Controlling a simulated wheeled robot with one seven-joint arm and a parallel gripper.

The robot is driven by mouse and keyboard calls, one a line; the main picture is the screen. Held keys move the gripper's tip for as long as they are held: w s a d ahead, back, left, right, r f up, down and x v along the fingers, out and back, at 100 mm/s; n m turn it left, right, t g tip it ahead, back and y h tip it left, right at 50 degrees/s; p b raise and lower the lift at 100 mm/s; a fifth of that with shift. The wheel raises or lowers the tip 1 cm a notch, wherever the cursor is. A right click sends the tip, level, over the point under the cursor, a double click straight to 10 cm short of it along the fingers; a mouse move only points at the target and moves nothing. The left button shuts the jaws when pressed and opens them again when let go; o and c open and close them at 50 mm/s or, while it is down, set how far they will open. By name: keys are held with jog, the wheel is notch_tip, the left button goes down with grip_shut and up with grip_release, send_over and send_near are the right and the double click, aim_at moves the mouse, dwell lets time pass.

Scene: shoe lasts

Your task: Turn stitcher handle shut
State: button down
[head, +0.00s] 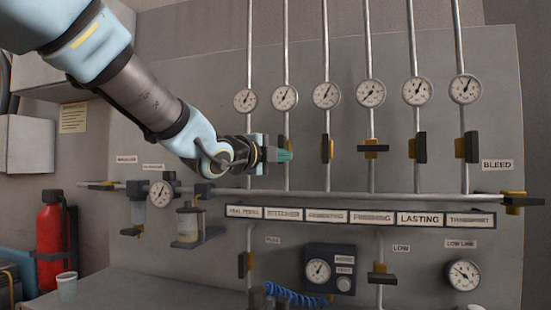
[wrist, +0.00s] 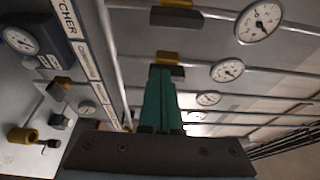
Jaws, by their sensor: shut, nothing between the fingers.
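The STITCHER label (head: 283,214) is on the label strip in the head view, and its pipe rises above it. The stitcher handle is largely hidden by my gripper in that view. In the wrist view the stitcher handle (wrist: 177,18) seems to be the dark bar at the top edge, lying along its pipe. My gripper (head: 287,155) is shut and empty, its green fingers pointing right across the stitcher pipe. In the wrist view the closed fingertips (wrist: 162,72) are below that handle and overlap the neighbouring handle (wrist: 170,71). I cannot tell whether they touch either one.
The neighbouring upright handle (head: 328,149) stands just right of my gripper, and a crosswise handle (head: 373,148) is farther right. Several gauges line the panel above. A horizontal pipe (head: 350,196) runs below. A red extinguisher (head: 50,240) stands at the left.

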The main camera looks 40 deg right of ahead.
jog(key=p+x, duration=0.3)
jog(key=x, duration=0.6)
jog(key=shift+w+a+p, duration=0.55)
jog(key=shift+w+a, duration=0.1)
jog(key=shift+w, duration=0.25)
jog(key=shift+w+a+p, duration=0.55)
jog(key=shift+w+a, duration=0.1)
jog(key=shift+w, duration=0.2)
jog(key=shift+w+a+f+m+y+b, duration=0.15)
jog(key=shift+m+y+b, duration=0.1)
jog(key=shift+m+b, duration=0.35)
jog(key=shift+w+f+m+y+b, duration=0.1)
jog(key=shift+m+y+b, duration=0.15)
jog(key=shift+m+b, duration=0.3)
jog(key=w+m+t+y, duration=0.1)
jog(key=m, duration=0.3)
jog(key=a+m+t+y+p, duration=0.1)
jog(key=m+y, duration=0.1)
jog(key=m, duration=0.1)
jog(key=w+r+m+t+y, duration=0.1)
jog(key=m, duration=0.3)
jog(key=shift+w+a+m+t+y, duration=0.3)
jog(key=shift+a+m+t, duration=0.05)
jog(key=shift+t, duration=0.05)
